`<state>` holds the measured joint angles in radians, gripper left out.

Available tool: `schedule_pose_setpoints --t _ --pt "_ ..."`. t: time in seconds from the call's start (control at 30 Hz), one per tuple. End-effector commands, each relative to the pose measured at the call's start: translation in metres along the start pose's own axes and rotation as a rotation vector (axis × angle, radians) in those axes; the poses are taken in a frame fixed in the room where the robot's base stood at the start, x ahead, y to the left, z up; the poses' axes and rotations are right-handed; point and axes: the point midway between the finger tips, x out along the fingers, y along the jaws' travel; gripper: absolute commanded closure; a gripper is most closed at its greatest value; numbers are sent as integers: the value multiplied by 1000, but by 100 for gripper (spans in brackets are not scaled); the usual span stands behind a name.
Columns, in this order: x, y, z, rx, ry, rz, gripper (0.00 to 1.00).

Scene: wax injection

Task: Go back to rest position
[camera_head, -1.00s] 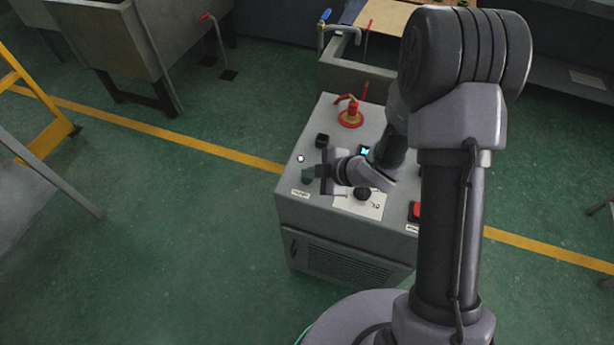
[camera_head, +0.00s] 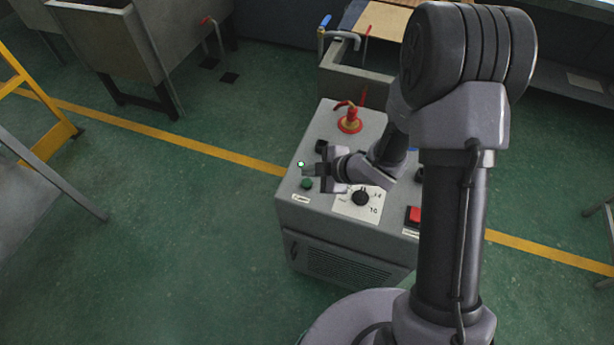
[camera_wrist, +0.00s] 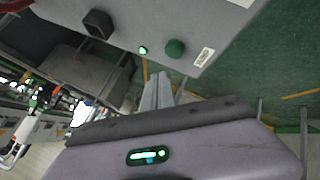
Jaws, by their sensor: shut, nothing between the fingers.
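My gripper (camera_head: 309,171) is shut and empty, above the left front part of the grey control cabinet (camera_head: 345,255) in the head view. A lit green lamp (camera_head: 301,164) shows at the fingertips, and a dark green button (camera_head: 307,183) shows just in front of them. In the wrist view, my shut fingers (camera_wrist: 158,80) point toward the cabinet top, with the green button (camera_wrist: 175,48) and the lit lamp (camera_wrist: 142,50) beyond them. The fingers look clear of the button.
The cabinet top also bears a black dial (camera_head: 361,198), a red switch (camera_head: 414,215), a black knob (camera_head: 321,146) and a red valve (camera_head: 350,121). A metal sink (camera_head: 345,85) stands behind. Open green floor (camera_head: 170,240) lies left, with a yellow ladder (camera_head: 40,130) farther left.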

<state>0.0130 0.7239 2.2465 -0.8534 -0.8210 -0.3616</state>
Motion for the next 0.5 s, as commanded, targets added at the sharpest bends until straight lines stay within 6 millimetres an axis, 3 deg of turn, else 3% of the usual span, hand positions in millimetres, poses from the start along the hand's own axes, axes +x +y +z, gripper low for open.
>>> schedule_pose_setpoints --t 0.2,0.5 --pt "-24 18 -18 0 0 1 100" --pt "-23 17 -16 1 0 0 100"
